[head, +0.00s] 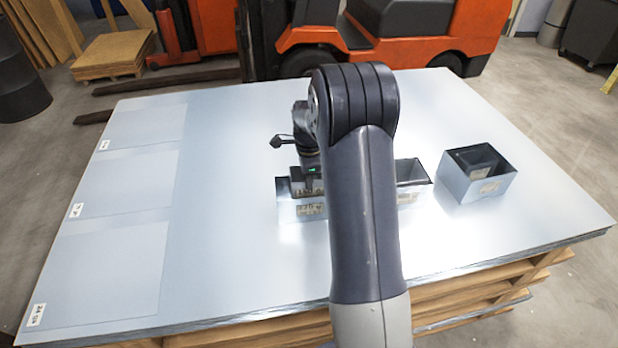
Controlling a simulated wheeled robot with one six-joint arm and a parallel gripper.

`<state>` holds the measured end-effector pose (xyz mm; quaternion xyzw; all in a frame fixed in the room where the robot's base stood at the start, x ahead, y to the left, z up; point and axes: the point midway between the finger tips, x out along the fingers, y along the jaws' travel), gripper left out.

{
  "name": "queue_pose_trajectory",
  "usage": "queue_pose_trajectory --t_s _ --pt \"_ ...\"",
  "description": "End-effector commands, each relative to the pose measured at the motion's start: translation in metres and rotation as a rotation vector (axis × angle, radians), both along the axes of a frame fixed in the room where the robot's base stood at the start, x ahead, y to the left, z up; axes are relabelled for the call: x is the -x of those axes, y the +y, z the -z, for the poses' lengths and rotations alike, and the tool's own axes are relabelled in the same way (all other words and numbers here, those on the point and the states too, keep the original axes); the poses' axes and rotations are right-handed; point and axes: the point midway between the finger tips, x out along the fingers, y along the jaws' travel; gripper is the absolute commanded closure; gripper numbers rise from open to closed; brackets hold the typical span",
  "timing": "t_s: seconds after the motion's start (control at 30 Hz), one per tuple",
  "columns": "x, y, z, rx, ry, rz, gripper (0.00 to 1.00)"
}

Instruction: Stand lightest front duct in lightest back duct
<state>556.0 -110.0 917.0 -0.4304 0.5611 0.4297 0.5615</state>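Shiny, open-topped sheet-metal ducts stand in a row on the metal sheet. The left duct (288,211) has a pale label on its front and is partly hidden by my arm. My gripper (307,186) points down at its top; a smaller labelled piece seems to be there, but its hold is unclear. The middle duct (413,190) shows only its right part beside my arm. The right duct (460,184) is open, labelled, and has what looks like a smaller duct (470,159) inside. I cannot tell which ducts are lightest.
The metal sheet (230,260) lies on a wooden stack (480,290). Three paler rectangles with small tags line its left side, bare of ducts. An orange forklift (440,35) stands behind. The sheet's left and front right are clear.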

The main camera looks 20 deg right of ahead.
Motion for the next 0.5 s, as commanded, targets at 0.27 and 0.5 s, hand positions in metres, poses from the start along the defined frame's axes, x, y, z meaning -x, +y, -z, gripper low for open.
queue_pose_trajectory --t_s 0.27,0.5 --pt "-0.0001 0.0000 -0.0006 0.000 -0.001 0.000 1.00" --pt "-0.0001 0.0000 -0.0005 0.000 -0.001 0.000 0.86"
